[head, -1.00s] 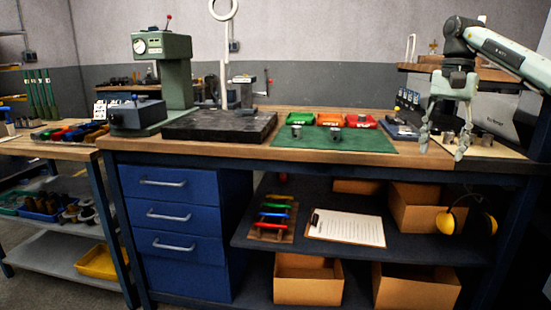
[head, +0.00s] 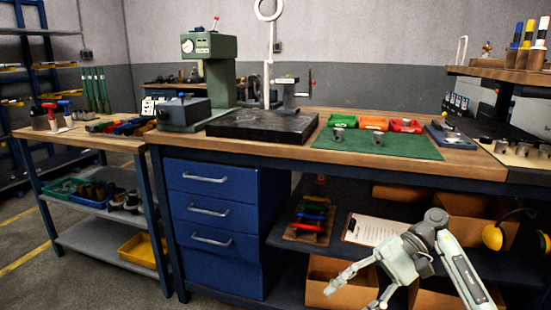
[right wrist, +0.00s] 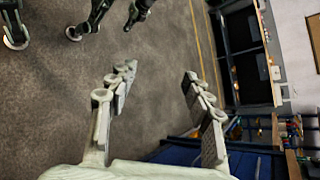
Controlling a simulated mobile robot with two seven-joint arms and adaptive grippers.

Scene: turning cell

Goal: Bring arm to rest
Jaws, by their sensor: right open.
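My right arm (head: 455,262) comes in from the lower right of the head view and reaches low, in front of the bench's lower shelves. Its gripper (head: 351,298) is open and empty, its fingers spread and pointing left and down. In the right wrist view the gripper (right wrist: 160,75) also shows two spread fingers with only bare floor between them. It is apart from the bench and the boxes as far as I can see. My left gripper is not in view.
The workbench (head: 420,165) carries a green mat (head: 385,146), small coloured trays and a dark surface plate (head: 262,125). Blue drawers (head: 212,212) stand below. Cardboard boxes (head: 342,270) and a clipboard (head: 372,230) lie on the shelves behind the arm. The floor (right wrist: 155,115) under the gripper looks clear.

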